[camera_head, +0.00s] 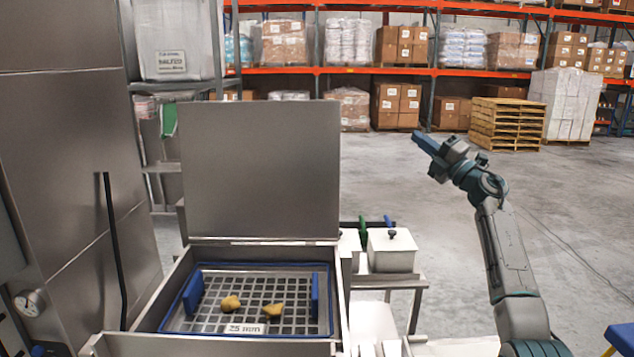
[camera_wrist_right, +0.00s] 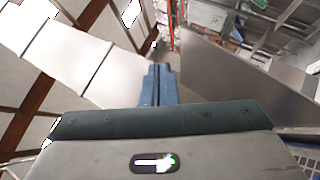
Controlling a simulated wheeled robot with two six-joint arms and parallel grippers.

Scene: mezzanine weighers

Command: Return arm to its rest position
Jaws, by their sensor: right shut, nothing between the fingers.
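My right gripper (camera_head: 428,143) is raised in the air at the right of the head view, over the open floor and clear of the steel box. Its blue fingers are shut together with nothing between them. In the right wrist view the blue fingers (camera_wrist_right: 160,85) lie side by side, pointing away from the camera. My right arm (camera_head: 503,250) comes up from the lower right, bent at the wrist. My left gripper is not in view.
An open steel box with its lid (camera_head: 260,170) upright holds a blue-framed grid (camera_head: 190,329) with two yellowish lumps (camera_head: 273,304). A low stand with white lidded bins (camera_head: 391,250) is right of it. A steel cabinet (camera_head: 70,190) stands left. Pallet racks line the back; floor (camera_head: 580,200) is free.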

